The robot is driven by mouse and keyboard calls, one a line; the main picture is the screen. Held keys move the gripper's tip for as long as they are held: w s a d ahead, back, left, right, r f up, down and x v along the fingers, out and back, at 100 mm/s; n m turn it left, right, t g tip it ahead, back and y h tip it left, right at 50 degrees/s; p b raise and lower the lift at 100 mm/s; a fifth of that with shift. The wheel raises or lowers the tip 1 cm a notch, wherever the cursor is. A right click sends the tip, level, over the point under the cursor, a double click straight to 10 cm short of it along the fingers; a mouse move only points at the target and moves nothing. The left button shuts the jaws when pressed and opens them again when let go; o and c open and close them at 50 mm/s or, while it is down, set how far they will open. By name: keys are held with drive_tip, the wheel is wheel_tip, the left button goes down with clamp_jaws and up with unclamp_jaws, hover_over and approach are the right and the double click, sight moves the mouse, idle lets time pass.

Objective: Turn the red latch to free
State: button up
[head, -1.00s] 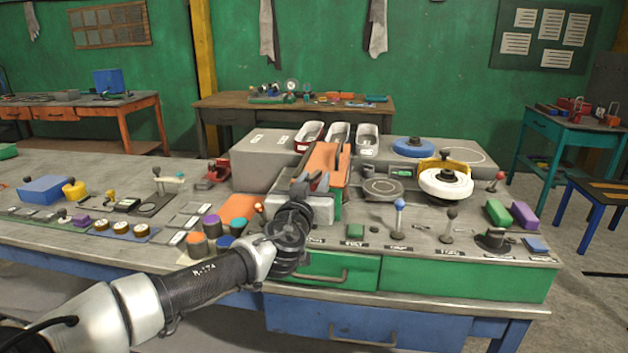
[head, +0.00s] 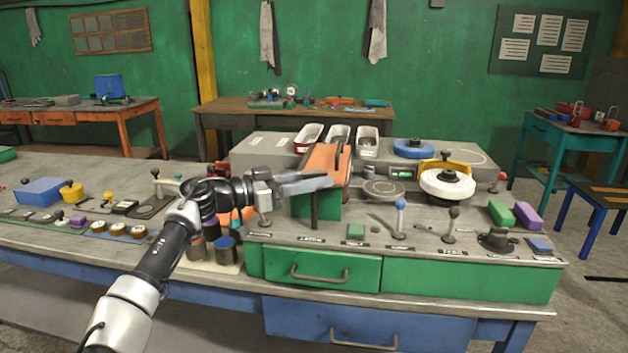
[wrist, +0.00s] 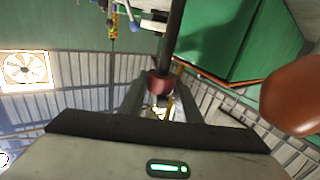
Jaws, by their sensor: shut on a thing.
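My gripper (head: 328,182) reaches in from the left, level and pointing right, in front of the orange-topped green block (head: 328,208). Its fingers look shut on a dark upright rod (head: 314,210), which shows below them in front of the block. In the wrist view, a dull red collar (wrist: 159,83) on the rod (wrist: 174,35) sits at the fingertips of my gripper (wrist: 160,100). I cannot tell for sure whether this is the red latch. The part between the fingers is mostly hidden.
Levers with blue (head: 401,203) and dark knobs stand to the right, near a white handwheel (head: 447,184). Coloured knobs lie under my arm at left. A rounded orange-brown thing (wrist: 292,100) is close at right in the wrist view. Green drawers (head: 320,270) face the front.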

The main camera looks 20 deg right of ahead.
drive_tip(key=shift+d+r+m+g+y+p, duration=0.1)
drive_tip(key=shift+m+g+y+p, duration=0.3)
drive_tip(key=shift+m+g, duration=0.95)
drive_tip(key=shift+d+r+m+g+y+p, duration=0.1)
drive_tip(key=shift+m+g+y+p, duration=0.4)
drive_tip(key=shift+g, duration=1.45)
drive_tip(key=shift+m, duration=0.45)
drive_tip(key=o, duration=1.1)
drive_tip(key=shift+s, duration=0.1)
drive_tip(key=shift+c, duration=0.2)
drive_tip(key=shift+f, duration=0.1)
drive_tip(key=shift+a+f, duration=0.1)
drive_tip(key=shift+a, duration=0.1)
